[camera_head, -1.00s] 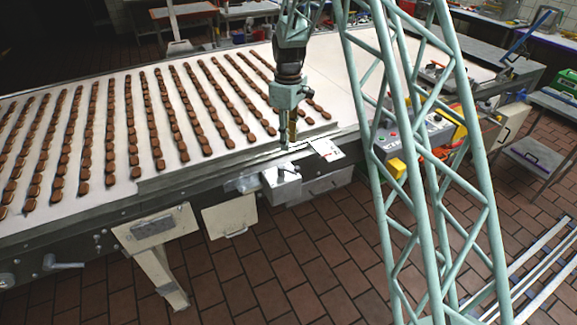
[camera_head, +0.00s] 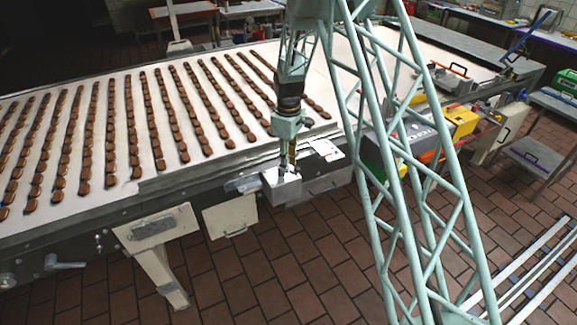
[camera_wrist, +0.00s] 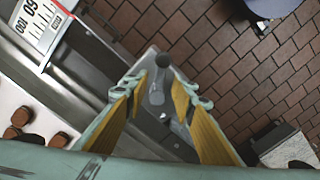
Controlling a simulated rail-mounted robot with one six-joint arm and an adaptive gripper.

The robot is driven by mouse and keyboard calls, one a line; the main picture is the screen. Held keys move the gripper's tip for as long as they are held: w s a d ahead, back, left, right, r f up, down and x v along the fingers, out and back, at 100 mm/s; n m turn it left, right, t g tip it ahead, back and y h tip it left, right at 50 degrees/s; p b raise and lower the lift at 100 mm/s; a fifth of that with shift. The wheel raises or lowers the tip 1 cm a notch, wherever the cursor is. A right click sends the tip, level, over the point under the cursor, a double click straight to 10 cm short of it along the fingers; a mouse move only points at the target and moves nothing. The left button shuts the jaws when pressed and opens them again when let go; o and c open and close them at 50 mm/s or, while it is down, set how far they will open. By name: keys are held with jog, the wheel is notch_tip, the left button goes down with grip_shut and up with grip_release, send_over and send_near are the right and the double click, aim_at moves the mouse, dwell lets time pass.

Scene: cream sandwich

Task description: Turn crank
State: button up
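My gripper (camera_head: 286,170) points down over a small light grey metal box (camera_head: 281,188) on the conveyor's front edge. In the wrist view, my gripper (camera_wrist: 160,86) is open, with its yellow-lined fingers apart on either side of a grey crank-like part (camera_wrist: 157,94). A dark round knob (camera_wrist: 164,61) shows just beyond the fingertips, over the box. I cannot tell whether the fingers touch the crank. In the head view, my fingers hide most of the part on the box.
The white conveyor belt (camera_head: 215,108) carries rows of brown biscuits behind the box. A white scale label (camera_head: 327,150) lies just right of it. A lever handle (camera_head: 64,264) sits at the lower left. A coloured control box (camera_head: 415,137) stands right, partly behind my lattice. Brick floor lies in front.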

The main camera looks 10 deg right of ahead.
jog(key=shift+f, duration=0.85)
jog(key=shift+c, duration=0.3)
grip_shut()
